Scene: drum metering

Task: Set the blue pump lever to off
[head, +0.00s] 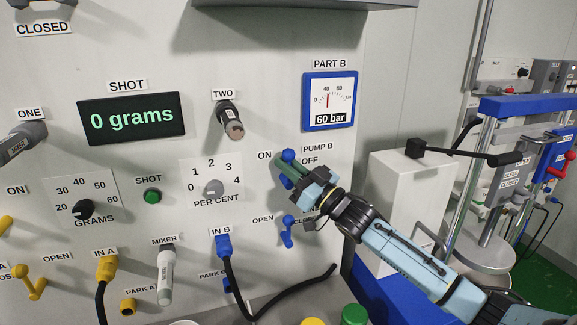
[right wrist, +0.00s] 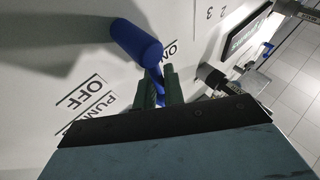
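The blue pump lever (head: 288,155) is on the wall panel under the PART B gauge, with the ON label to its left and the PUMP B / OFF labels to its right. Its knob points up between the labels; I cannot tell exactly which setting it is at. My right gripper (head: 286,173) is at the lever, coming from the lower right. In the right wrist view the blue lever (right wrist: 138,43) shows its thick knob beyond the green fingers (right wrist: 160,88). Its narrow stem lies between them, with little gap. My left gripper is not in view.
A second blue lever (head: 288,231) with OPEN beside it sits just below my right gripper. The PART B gauge (head: 329,101) reads 60 bar. A white box (head: 400,185) with a black handle stands to the right. A black hose (head: 240,295) hangs from IN B.

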